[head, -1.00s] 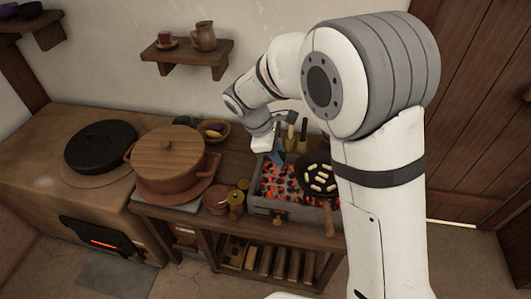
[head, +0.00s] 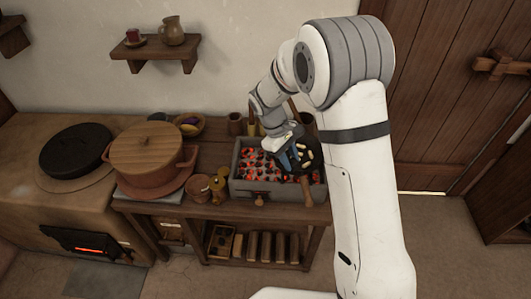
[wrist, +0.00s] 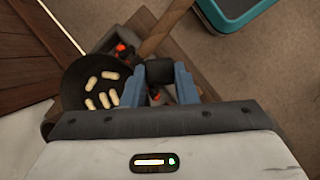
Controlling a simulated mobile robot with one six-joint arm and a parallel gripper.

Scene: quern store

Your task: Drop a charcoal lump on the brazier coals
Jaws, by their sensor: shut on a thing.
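The brazier (head: 243,187) is a grey box of glowing red and dark coals (head: 256,172) on the wooden bench. My gripper (head: 292,164) is above the right part of the brazier, beside a black pan (head: 303,152) with pale pieces in it. In the wrist view, the blue fingers of my gripper (wrist: 159,82) are shut on a dark charcoal lump (wrist: 160,71). The pan (wrist: 78,97) is just left of the fingers, and a few red coals (wrist: 121,46) show past them. The lump is hard to make out in the head view.
A lidded clay pot (head: 150,155) and small brass pots (head: 217,186) stand left of the brazier. Wooden cups (head: 235,124) stand behind it. A teal-edged item (wrist: 238,18) lies at the wrist view's top right.

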